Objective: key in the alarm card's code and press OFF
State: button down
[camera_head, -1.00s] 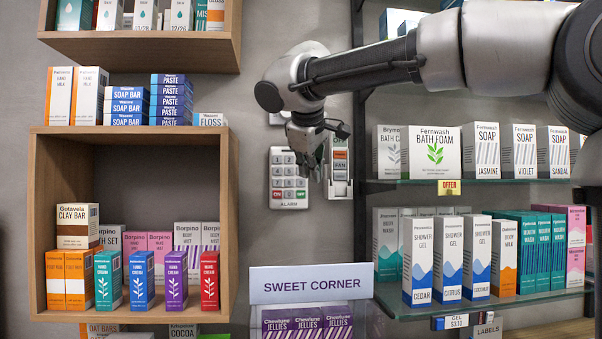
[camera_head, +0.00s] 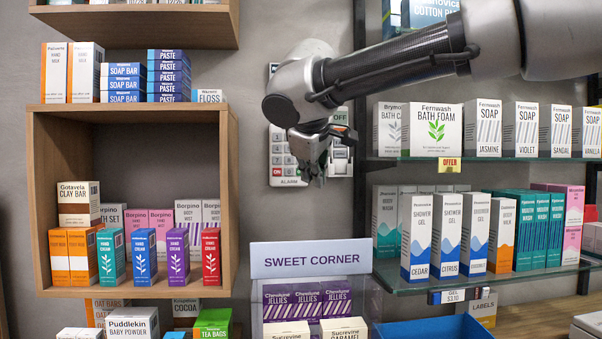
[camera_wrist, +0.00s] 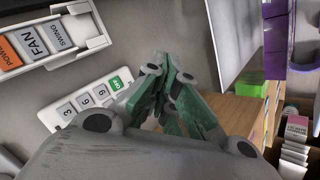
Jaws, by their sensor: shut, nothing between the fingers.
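The white alarm keypad (camera_head: 289,181) is on the grey wall between the wooden shelf box and the glass shelves. My gripper (camera_head: 316,180) is in front of its right side and hides its right-hand keys. The red ON key (camera_head: 276,171) shows at its lower left. In the wrist view the keypad (camera_wrist: 64,113) lies left of my gripper (camera_wrist: 165,70), with keys 3, 6, 9 and a green key (camera_wrist: 116,83) uncovered. My fingers are shut and empty; I cannot tell whether they touch the keypad. I cannot make out an alarm card.
A white holder (camera_head: 341,166) with fan and power buttons is right of the keypad, close to my gripper. The wooden shelf box (camera_head: 228,200) stands left. Glass shelves (camera_head: 420,283) with cartons stand right. A sweet corner sign (camera_head: 311,260) is below.

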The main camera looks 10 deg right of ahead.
jog(key=shift+w, duration=0.1)
jog(key=w, duration=0.8)
jog(key=shift+w, duration=0.3)
jog(key=shift+w, duration=0.15)
dwell(1.2)
jog(key=shift+w, duration=0.25)
jog(key=shift+w, duration=0.35)
dwell(0.5)
jog(key=shift+s, duration=0.75)
jog(key=shift+s, duration=0.1)
